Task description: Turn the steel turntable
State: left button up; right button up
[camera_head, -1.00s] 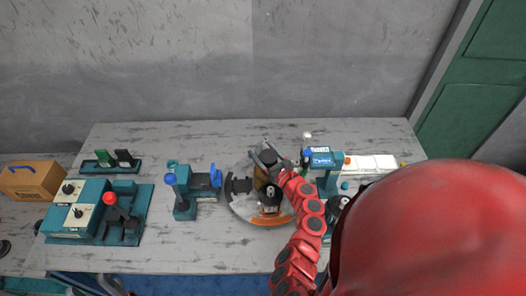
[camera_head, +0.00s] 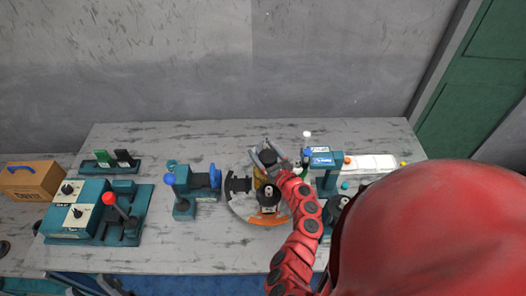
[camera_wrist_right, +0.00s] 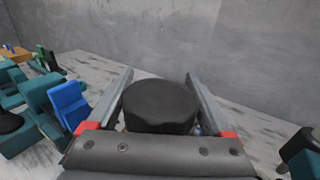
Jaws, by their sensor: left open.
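The steel turntable (camera_head: 236,204) is a round grey disc with an orange arc on its front rim, at the middle of the table in the head view. A part with a black round top (camera_head: 269,157) stands on it. My right gripper (camera_head: 264,148) reaches over the turntable. In the right wrist view the black round top (camera_wrist_right: 160,104) sits between its two fingers, which appear to touch both sides. The gripper and red arm hide part of the turntable. My left gripper is not in view.
Left of the turntable stands a teal fixture with blue parts (camera_head: 182,190), close to the rim. A teal control box (camera_head: 78,212) with a red-knobbed lever (camera_head: 110,200) is further left. A teal device (camera_head: 325,160) stands close on the right.

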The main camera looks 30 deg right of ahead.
jog(key=shift+o, duration=0.8)
jog(key=s+b, duration=0.6)
jog(key=s, duration=1.1)
jog(key=shift+s+a+b, duration=0.2)
jog(key=shift+a+b, duration=0.1)
jog(key=shift+b, duration=0.1)
